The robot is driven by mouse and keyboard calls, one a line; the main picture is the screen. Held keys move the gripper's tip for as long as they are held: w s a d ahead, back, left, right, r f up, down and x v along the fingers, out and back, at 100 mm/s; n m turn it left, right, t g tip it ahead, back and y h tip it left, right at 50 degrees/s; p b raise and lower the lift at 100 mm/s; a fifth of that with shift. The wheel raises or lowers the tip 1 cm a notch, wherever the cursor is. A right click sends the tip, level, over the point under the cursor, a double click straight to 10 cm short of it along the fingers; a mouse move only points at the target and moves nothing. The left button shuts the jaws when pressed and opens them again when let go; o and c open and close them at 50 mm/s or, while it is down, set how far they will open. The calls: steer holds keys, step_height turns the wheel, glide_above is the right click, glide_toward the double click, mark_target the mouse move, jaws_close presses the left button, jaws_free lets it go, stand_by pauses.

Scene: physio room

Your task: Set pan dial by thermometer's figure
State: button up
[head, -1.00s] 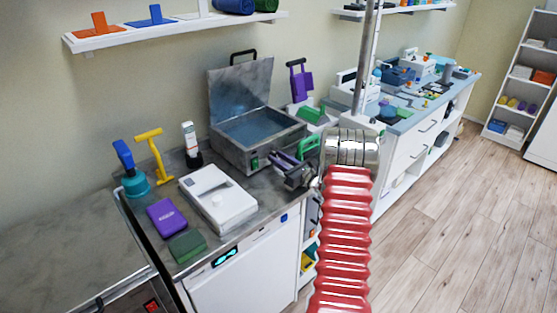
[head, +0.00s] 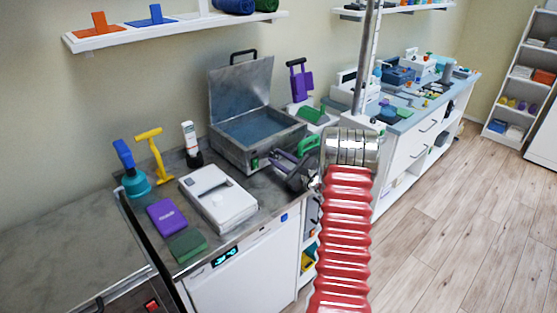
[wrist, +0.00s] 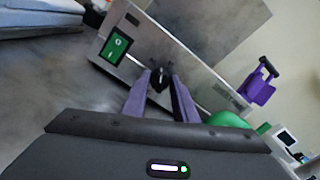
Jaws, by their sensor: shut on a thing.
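The metal pan (head: 232,143) is a grey box with its lid raised, standing at the back right of the dark counter, with bluish liquid inside. In the wrist view its front panel (wrist: 190,68) carries a black dial (wrist: 159,77) and a green rocker switch (wrist: 116,46). My gripper (wrist: 161,88) has its purple fingers shut on the dial, on either side of it. In the head view my gripper (head: 281,158) is at the pan's front; the dial is hidden there. I cannot identify a thermometer or read its figure.
On the counter are a white device (head: 218,197), purple box (head: 167,217), green box (head: 187,245), teal-and-blue tool (head: 132,178), yellow tool (head: 152,150) and white-and-black bottle (head: 192,145). A cyan display (head: 225,257) glows on the white front below. The floor at right is clear.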

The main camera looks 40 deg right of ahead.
steer(key=shift+a, duration=0.1)
stand_by(0.3)
steer(key=o, duration=1)
steer(key=s, duration=1.3)
steer(key=shift+s+d, duration=0.25)
steer(key=shift+s, duration=0.1)
